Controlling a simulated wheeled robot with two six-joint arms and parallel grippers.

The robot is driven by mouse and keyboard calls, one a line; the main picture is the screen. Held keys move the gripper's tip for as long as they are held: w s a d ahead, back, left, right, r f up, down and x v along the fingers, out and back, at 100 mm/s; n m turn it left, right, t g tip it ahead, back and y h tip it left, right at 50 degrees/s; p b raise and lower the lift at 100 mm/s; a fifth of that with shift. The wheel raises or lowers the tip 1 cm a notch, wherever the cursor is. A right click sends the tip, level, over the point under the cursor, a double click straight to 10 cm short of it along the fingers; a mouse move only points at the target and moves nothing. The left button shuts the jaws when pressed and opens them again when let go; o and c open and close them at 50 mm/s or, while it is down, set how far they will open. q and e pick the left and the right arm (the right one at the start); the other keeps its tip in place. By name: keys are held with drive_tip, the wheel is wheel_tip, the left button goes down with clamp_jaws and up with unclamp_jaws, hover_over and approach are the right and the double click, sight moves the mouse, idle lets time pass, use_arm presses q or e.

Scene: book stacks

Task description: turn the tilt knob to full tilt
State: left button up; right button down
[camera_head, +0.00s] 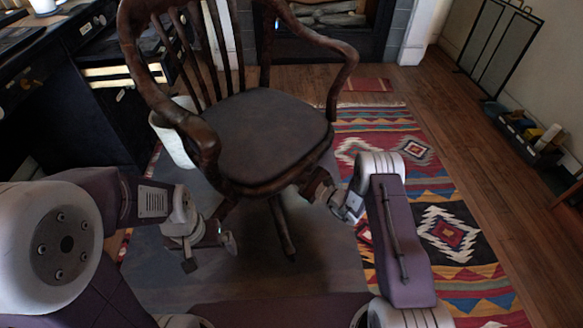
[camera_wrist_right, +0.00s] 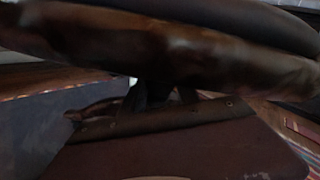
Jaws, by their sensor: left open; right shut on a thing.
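A wooden armchair with a dark padded seat (camera_head: 262,130) stands in the middle of the head view. The seat's rounded wooden rim (camera_wrist_right: 165,55) fills the upper part of the right wrist view. My right gripper (camera_head: 318,188) is at the right underside of the seat, its fingertips partly hidden by the rim. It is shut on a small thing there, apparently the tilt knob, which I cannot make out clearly. A dark shape shows below the rim in the right wrist view. My left gripper (camera_head: 210,254) is open and empty, low in front of the chair's left side.
A patterned rug (camera_head: 445,232) lies on the wooden floor to the right. A dark desk (camera_head: 40,100) stands at left, close to the chair. A fireplace (camera_head: 325,30) is behind. A tray of items (camera_head: 535,140) and a black folding screen (camera_head: 497,45) are at right.

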drive_tip(key=c, duration=0.9)
unclamp_jaws()
